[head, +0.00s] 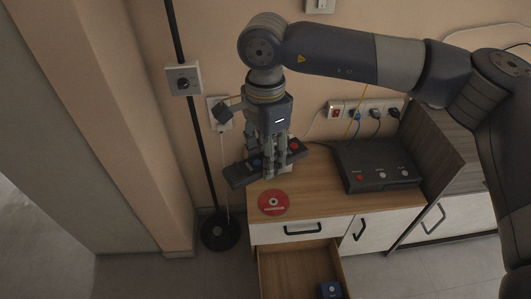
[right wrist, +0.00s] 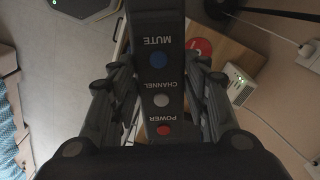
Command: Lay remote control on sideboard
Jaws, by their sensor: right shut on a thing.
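The remote control (head: 241,176) is a dark grey bar with blue, white and red buttons. It is held between the fingers of my right gripper (head: 269,162), at the left end of the wooden-topped sideboard (head: 312,205). Its left end reaches out past the sideboard's left edge. I cannot tell whether it touches the top. In the right wrist view the remote (right wrist: 161,85) lies lengthwise between the two fingers, with MUTE, CHANNEL and POWER labels upside down. My left gripper is not in view.
A red disc (head: 273,203) lies on the sideboard just in front of the remote. A black box with buttons (head: 376,167) takes up the right part. A black pole base (head: 219,232) stands at left.

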